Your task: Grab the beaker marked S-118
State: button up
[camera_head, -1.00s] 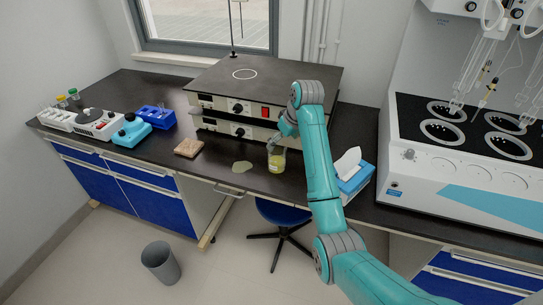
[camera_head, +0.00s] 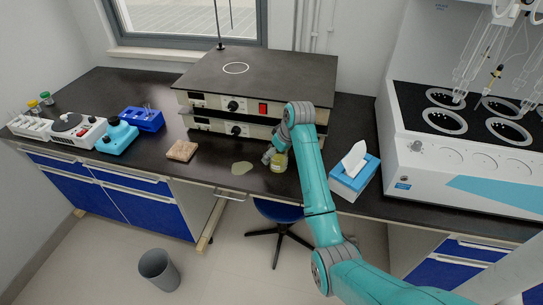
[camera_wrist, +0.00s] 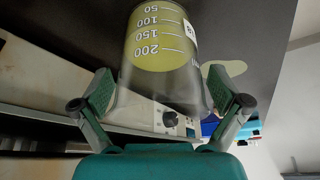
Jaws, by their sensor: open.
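A glass beaker (camera_head: 279,164) with yellow liquid stands upright near the front edge of the dark bench. In the wrist view the beaker (camera_wrist: 165,50) appears upside down, with white volume marks and part of a white label (camera_wrist: 190,29) at its right side; the label's full text cannot be read. My gripper (camera_head: 268,156) is at the beaker's left and back side in the head view. In the wrist view my open gripper (camera_wrist: 163,92) has one finger on each side of the beaker's clear upper part, with no clear grip on it.
A pale yellow puddle (camera_head: 242,168) lies left of the beaker. A stacked hotplate unit (camera_head: 255,92) stands behind, a tissue box (camera_head: 354,178) to the right. A brown block (camera_head: 182,151) and blue rack (camera_head: 142,119) are farther left. A large white machine (camera_head: 455,165) fills the right.

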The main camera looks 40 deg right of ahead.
jog(key=c, duration=1.4)
jog(key=shift+r, duration=0.2)
